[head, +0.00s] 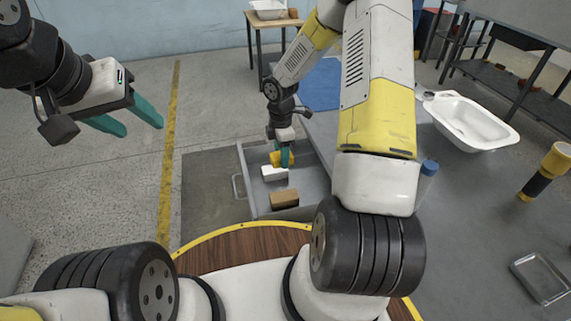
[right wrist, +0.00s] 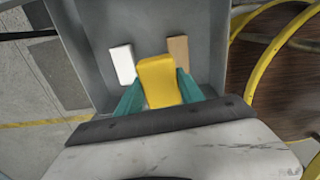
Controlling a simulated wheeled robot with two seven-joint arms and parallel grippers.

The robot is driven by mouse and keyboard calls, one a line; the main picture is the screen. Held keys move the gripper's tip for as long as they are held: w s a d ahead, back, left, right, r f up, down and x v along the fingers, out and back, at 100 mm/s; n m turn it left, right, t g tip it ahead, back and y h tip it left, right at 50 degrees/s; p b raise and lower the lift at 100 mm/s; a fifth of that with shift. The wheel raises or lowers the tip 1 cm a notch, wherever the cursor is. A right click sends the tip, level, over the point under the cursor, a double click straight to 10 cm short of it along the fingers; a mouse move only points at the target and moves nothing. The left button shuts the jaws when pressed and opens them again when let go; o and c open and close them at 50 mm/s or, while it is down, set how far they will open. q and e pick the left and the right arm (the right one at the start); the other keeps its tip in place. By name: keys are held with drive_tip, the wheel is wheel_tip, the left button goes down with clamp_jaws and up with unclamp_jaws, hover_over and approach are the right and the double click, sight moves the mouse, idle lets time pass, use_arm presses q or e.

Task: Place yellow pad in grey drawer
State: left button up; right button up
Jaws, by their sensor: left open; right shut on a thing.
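The yellow pad (right wrist: 158,82) is between the fingers of my right gripper (right wrist: 160,95), which is shut on it. In the head view the pad (head: 276,159) shows beside the right gripper (head: 286,157), over the open grey drawer (head: 252,198). The right wrist view shows the drawer (right wrist: 90,30) beneath the pad, which hides part of its floor. A white block (head: 272,173) and a brown block (head: 284,199) lie in the drawer. My left gripper (head: 133,118) is open and empty, over the floor at the left, away from the drawer.
A white tub shell (head: 468,122) stands on the grey workbench (head: 455,200) at the right. A yellow-and-black flashlight-like object (head: 545,172), a metal tray (head: 540,278) and a blue-capped bottle (head: 428,170) are on the bench too. The floor left of the drawer is clear.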

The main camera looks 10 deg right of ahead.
sight(280, 189)
drive_tip(key=f+n, duration=0.1)
drive_tip(key=n, duration=0.2)
drive_tip(key=w+f+n, duration=0.1)
drive_tip(key=n, duration=0.3)
drive_tip(key=f+n, duration=0.2)
drive_tip(key=n, duration=0.2)
drive_tip(key=shift+w+a, duration=0.1)
drive_tip(key=shift+w, duration=0.2)
drive_tip(key=f+n, duration=0.2)
drive_tip(key=f, duration=0.2)
drive_tip(key=f+n, duration=0.2)
drive_tip(key=f, duration=0.2)
drive_tip(key=f+n, duration=0.2)
drive_tip(key=f, duration=0.2)
drive_tip(key=shift+w+a, duration=0.1)
drive_tip(key=shift+w, duration=0.25)
drive_tip(key=o, duration=1.3)
drive_tip(key=shift+f, duration=0.1)
